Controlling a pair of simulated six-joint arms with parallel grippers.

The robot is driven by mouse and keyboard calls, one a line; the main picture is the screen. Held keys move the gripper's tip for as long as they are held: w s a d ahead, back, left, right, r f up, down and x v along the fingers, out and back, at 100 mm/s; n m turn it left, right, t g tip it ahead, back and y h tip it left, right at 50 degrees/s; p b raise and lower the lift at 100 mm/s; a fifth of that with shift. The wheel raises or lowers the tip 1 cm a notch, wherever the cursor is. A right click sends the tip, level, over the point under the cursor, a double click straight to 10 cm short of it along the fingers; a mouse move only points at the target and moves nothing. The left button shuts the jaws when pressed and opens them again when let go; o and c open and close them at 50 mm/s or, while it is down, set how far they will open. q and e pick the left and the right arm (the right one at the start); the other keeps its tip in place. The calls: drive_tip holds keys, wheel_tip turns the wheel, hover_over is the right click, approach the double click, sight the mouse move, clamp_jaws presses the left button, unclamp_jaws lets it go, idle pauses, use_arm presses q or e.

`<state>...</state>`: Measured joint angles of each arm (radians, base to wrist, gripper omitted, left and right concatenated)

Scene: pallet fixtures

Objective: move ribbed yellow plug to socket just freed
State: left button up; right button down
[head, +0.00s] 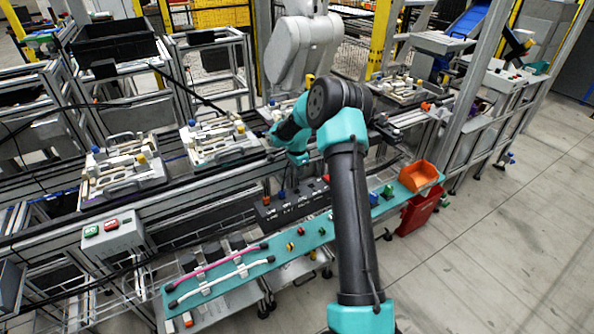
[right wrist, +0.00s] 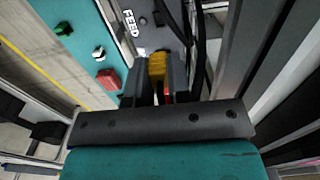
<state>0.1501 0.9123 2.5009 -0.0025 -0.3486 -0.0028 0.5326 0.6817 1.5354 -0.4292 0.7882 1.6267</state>
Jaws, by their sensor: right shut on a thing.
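The ribbed yellow plug (right wrist: 157,66) is between the fingers of my right gripper (right wrist: 158,78) in the right wrist view. The jaws are shut on it. In the head view my right gripper (head: 297,157) is above the back edge of the dark labelled socket block (head: 292,208), and the plug cannot be made out there. In the wrist view the dark panel (right wrist: 150,28) with a FEED label lies beyond the plug. I cannot tell which socket is empty. My left gripper is not in view.
A teal shelf (head: 222,277) with pink and white cables, buttons and an orange bin (head: 418,176) runs along the front. A red container (head: 420,209) hangs beside it. Pallet fixtures (head: 122,170) sit on the conveyor behind. Dark cables (right wrist: 200,40) hang close to the gripper's right.

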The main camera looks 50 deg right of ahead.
sight(297, 192)
drive_tip(key=shift+f, duration=3.3)
drive_tip(key=shift+f, duration=0.95)
drive_tip(key=c, duration=1)
unclamp_jaws()
drive_tip(key=shift+r, duration=0.1)
wheel_tip(297, 192, up, 17)
drive_tip(key=shift+r, duration=0.15)
